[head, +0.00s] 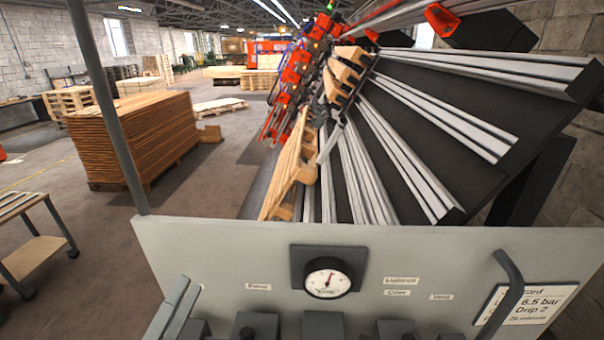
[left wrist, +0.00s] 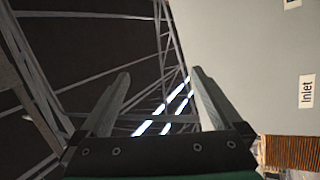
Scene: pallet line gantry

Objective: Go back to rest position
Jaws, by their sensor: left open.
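My left gripper (head: 184,285) shows at the lower left of the head view as grey fingers in front of the pale panel's left part. In the left wrist view its two grey fingers (left wrist: 160,77) stand wide apart with nothing between them. Beyond them are dark roof trusses and bright lights. The pale panel (left wrist: 245,60), with a label reading "Inlet", fills the right side of that view, close beside the fingers. I cannot tell whether they touch it. My right gripper is in neither view.
The panel (head: 228,240) spans the front, with a round gauge (head: 328,277) and a dark curved handle (head: 507,287). Behind it, a wooden pallet (head: 290,170) leans by the sloping rails (head: 415,160). A brown board stack (head: 130,135) and a low table (head: 35,252) stand left.

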